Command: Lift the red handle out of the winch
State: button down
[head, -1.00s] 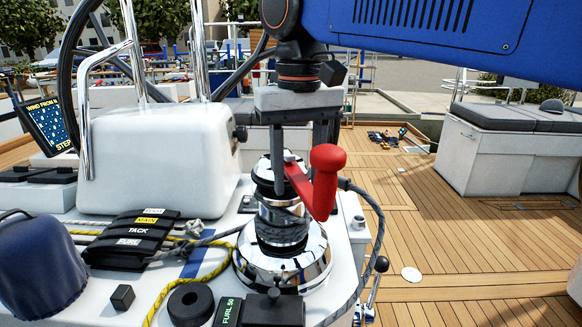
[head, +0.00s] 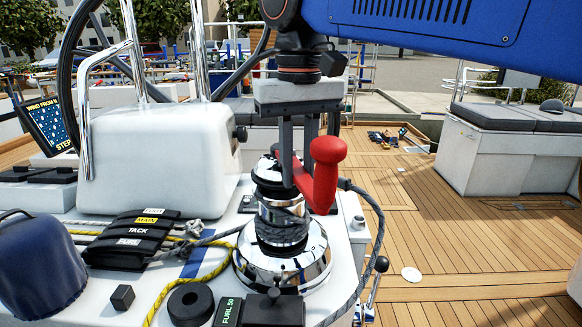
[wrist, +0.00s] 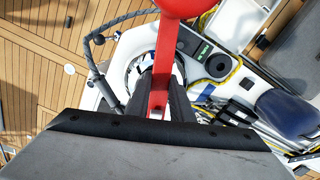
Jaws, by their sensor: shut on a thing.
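The red handle (head: 324,175) stands above the chrome winch (head: 283,252), its rounded knob uppermost on the right. My gripper (head: 298,178) comes down from above with its dark fingers on either side of the handle's flat arm, shut on it. In the wrist view the red handle (wrist: 160,70) runs between the two fingers (wrist: 160,90), with its knob at the top edge. The gripper and handle hide the joint with the winch top, so I cannot tell whether the handle's lower end is still in the socket. Grey rope is wound around the winch drum.
A white box with steel rails (head: 160,160) stands left of the winch. Black rope clutches (head: 135,240), a yellow rope (head: 205,287) and a blue cover (head: 38,268) lie to the left and front. The wooden deck (head: 450,240) at right is open.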

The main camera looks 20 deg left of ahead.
aim_at(298, 170)
jog(key=shift+r, duration=1.95)
